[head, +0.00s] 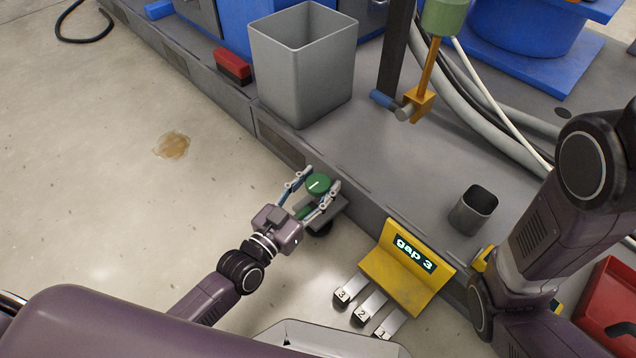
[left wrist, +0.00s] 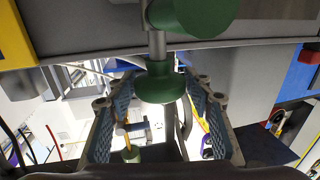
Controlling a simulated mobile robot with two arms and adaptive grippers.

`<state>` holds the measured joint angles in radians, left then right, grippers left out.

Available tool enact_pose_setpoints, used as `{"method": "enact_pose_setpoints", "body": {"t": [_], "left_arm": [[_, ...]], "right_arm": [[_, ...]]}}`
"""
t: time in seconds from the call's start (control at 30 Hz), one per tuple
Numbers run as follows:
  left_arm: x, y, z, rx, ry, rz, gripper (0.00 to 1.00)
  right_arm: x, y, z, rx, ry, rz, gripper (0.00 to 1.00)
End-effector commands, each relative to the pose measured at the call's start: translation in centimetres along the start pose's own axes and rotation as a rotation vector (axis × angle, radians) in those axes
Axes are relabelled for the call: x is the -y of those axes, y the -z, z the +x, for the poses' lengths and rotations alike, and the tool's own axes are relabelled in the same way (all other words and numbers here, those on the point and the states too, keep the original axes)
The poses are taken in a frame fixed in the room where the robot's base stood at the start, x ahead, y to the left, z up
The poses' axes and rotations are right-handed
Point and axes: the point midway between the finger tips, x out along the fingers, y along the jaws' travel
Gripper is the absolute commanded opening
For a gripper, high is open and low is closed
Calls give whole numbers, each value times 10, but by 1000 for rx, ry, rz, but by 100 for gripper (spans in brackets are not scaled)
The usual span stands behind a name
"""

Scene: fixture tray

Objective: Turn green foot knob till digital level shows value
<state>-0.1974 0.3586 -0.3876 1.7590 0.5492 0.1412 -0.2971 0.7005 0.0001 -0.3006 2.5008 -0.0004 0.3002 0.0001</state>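In the left wrist view the knob (left wrist: 160,82) hangs centrally between the fingers, below a grey stem. My left gripper (head: 315,190) is open, with one finger on each side of the knob. In the left wrist view, gaps show between the knob and both finger pads. A yellow stand (head: 408,277) has a display that reads "gap 3". No level reading can be made out. My right arm is at the right; its gripper is not visible.
Tags numbered 3, 2 and 1 (head: 362,313) stick out below the yellow stand. A large grey bin (head: 303,70), a red-topped block (head: 233,65) and a small grey cup (head: 473,210) stand on the base. A red tray (head: 600,300) is at right.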

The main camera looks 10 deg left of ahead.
Motion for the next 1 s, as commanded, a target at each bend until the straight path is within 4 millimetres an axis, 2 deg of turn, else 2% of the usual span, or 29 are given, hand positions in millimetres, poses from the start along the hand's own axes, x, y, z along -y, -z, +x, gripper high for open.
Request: {"method": "enact_pose_setpoints", "body": {"t": [0.03,0.23,0.57,1.0], "left_arm": [[0,0,0,0,0,0,39],[0,0,0,1,0,0,17],[1,-2,0,1,-38,6,17],[3,-3,0,3,-281,15,17]], "right_arm": [[0,0,0,0,0,0,33],[0,0,0,0,0,0,33],[1,2,-5,1,0,0,33],[5,9,-27,1,0,-1,33]]}}
